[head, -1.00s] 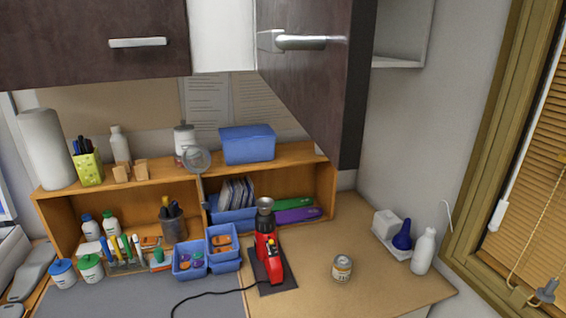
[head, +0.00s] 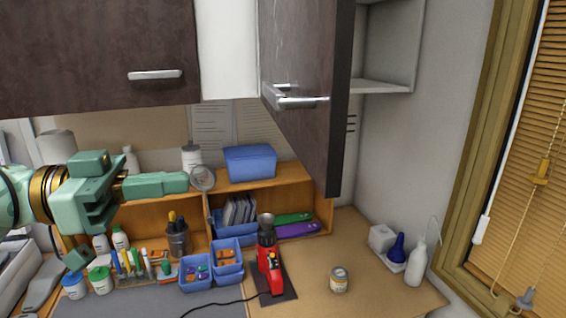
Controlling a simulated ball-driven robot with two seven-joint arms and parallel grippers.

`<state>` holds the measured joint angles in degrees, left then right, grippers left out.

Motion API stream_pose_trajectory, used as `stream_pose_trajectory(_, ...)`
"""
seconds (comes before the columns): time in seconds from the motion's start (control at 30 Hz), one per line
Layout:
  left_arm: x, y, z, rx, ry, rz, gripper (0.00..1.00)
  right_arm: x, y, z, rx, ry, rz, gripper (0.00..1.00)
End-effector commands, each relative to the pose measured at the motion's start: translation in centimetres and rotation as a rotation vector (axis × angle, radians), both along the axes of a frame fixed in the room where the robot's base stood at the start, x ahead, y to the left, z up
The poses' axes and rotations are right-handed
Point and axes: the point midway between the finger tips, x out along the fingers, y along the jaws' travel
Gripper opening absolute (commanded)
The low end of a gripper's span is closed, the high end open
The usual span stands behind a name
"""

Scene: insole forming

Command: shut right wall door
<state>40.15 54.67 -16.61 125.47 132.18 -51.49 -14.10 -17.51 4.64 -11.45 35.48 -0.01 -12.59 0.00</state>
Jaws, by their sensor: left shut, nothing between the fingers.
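The right wall door (head: 300,60) is a dark brown cabinet door at the top centre. It stands open, swung out from the wall cabinet, with its dark edge towards the right. Its silver handle (head: 300,102) is near the lower part of the door face. The open cabinet's white shelf (head: 385,87) shows to the right of the door. My left gripper (head: 180,183) comes in from the left, shut and empty. It is left of the door and lower in the picture, apart from it. My right gripper is not in view.
A closed dark door (head: 95,45) hangs at the upper left. Below are a wooden shelf unit (head: 322,195) with a blue box (head: 250,161) on top, a red tool (head: 270,265), a small can (head: 339,280) and white bottles. A window with a blind (head: 530,200) is at the right.

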Motion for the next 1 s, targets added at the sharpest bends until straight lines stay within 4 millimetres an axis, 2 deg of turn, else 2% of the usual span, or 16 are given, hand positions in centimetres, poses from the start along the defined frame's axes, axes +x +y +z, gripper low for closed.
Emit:
stream_pose_trajectory(0.07,-1.6,-0.4,1.3,0.004,-0.010,-0.043,0.00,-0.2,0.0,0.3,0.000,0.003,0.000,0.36)
stream_pose_trajectory(0.17,-2.1,-1.0,1.8,0.001,-0.009,-0.064,0.00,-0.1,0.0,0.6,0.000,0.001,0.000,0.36)
stream_pose_trajectory(0.37,-1.5,-3.9,2.1,-0.002,-0.008,-0.066,0.00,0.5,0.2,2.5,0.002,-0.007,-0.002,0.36)
stream_pose_trajectory(0.7,0.0,-10.9,2.1,-0.004,-0.005,-0.064,0.00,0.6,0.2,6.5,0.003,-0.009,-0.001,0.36)
stream_pose_trajectory(0.8,0.3,-12.4,2.1,-0.005,-0.006,-0.063,0.00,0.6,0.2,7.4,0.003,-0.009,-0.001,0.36)
stream_pose_trajectory(1.0,0.7,-14.0,1.7,-0.003,-0.007,-0.061,0.00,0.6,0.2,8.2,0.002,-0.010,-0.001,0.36)
